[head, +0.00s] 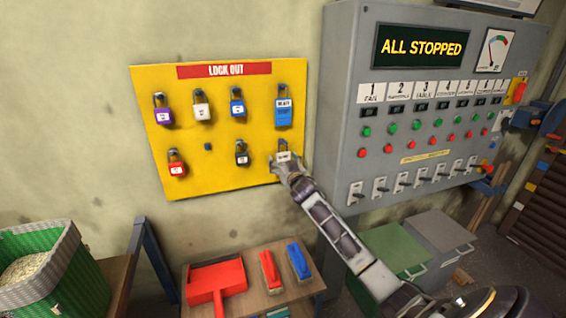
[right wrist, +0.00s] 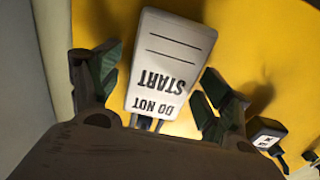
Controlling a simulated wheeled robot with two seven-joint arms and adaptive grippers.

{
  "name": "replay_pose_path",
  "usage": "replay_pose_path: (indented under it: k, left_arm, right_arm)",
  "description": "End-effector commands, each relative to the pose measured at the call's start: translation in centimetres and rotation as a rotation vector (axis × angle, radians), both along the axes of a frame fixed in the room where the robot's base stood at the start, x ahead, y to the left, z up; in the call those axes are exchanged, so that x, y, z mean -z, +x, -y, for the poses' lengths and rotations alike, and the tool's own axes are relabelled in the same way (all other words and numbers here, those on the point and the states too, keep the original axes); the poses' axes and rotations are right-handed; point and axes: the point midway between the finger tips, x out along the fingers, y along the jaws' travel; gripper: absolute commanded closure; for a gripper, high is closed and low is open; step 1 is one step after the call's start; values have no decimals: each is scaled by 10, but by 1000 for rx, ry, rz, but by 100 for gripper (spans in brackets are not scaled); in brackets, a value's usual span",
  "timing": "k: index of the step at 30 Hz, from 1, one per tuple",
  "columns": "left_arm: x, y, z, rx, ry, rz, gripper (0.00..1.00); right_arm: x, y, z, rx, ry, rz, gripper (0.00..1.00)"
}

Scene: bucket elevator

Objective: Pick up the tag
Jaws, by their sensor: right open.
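A white tag (right wrist: 170,65) reading "DO NOT START" hangs in front of the yellow lockout board (head: 222,90). It appears upside down in the right wrist view and small at the board's lower right in the head view (head: 284,156). My right gripper (head: 287,166) is at the tag and partly covers it. In the right wrist view my right gripper (right wrist: 160,92) is open, with one finger on each side of the tag and visible gaps. My left gripper is out of view.
Several padlocks hang on the board, including a black one (head: 242,153) left of the tag and a blue tagged item (head: 283,113) above it. A grey control panel (head: 345,120) stands close on the right. Below are a red dustpan (head: 216,277) and brushes on a small table.

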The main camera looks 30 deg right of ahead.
Motion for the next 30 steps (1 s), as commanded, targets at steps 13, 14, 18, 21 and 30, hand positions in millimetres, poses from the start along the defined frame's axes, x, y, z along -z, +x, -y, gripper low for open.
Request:
replay_pose_path:
  k: [13, 14, 18, 21, 30]
  left_arm:
    - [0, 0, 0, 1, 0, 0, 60]
    - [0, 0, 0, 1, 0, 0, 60]
    - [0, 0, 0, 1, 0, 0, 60]
    - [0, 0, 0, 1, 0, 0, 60]
    - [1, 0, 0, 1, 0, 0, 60]
  right_arm:
    - [0, 0, 0, 0, 0, 0, 56]
    - [0, 0, 0, 0, 0, 0, 60]
    - [0, 0, 0, 0, 0, 0, 72]
    - [0, 0, 0, 0, 0, 0, 72]
    - [-6, 0, 0, 1, 1, 1, 72]
